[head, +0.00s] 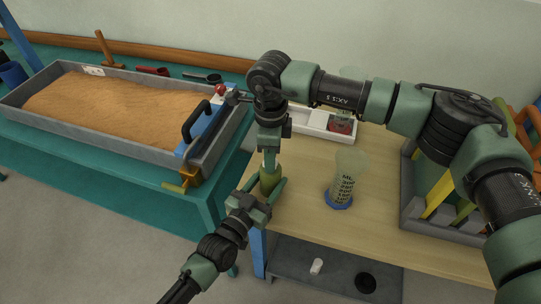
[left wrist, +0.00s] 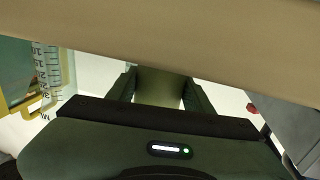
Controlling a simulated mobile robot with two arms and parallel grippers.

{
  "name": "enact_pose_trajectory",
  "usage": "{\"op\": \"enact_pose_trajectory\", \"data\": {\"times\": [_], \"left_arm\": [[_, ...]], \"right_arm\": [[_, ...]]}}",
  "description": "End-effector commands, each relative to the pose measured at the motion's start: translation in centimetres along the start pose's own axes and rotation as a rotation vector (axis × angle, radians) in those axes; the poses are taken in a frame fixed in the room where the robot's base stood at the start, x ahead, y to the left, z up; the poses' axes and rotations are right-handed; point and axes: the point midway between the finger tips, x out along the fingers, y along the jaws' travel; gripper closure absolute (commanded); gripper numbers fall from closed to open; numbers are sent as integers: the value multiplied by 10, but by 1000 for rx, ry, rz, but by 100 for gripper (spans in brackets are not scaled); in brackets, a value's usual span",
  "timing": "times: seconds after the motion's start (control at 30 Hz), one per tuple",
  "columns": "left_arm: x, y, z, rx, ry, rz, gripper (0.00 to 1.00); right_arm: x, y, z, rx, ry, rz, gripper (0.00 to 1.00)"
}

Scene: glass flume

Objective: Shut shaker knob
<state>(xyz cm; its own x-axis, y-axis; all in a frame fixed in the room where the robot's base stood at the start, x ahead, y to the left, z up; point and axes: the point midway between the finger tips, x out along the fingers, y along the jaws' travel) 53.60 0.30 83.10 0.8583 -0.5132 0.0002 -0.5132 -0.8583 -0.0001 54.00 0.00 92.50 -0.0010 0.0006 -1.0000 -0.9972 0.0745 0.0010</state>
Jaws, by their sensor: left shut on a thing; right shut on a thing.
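An olive-green shaker (head: 270,181) stands upright at the left corner of the wooden table. My left gripper (head: 267,193) is shut on its body from the front left. In the left wrist view the shaker (left wrist: 160,86) sits between the fingers of my left gripper (left wrist: 160,95). My right gripper (head: 270,158) points straight down and is shut on the shaker's top, where the knob is. The knob is mostly hidden by the fingers, so its turn cannot be told.
A clear measuring cylinder with a blue base (head: 339,199) stands right of the shaker on the wooden table (head: 385,225). A sand-filled flume (head: 112,150) stands left. A grey crate (head: 440,232) is at the right.

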Motion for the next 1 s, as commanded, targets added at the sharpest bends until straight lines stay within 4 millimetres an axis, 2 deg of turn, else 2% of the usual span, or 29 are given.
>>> {"op": "enact_pose_trajectory", "data": {"times": [0.6,0.63,0.7,1.0], "left_arm": [[-1,-1,2,-1,-4,-1,96],[-1,-1,2,-1,-4,-1,96],[-1,-1,2,-1,-4,-1,96],[-1,0,2,0,-3,0,96]], "right_arm": [[-1,-1,-1,-37,3,-3,100],[-1,-1,-1,-36,3,-3,61],[-1,-1,-1,-36,3,-2,47],[-1,0,0,-36,1,-1,47]]}}
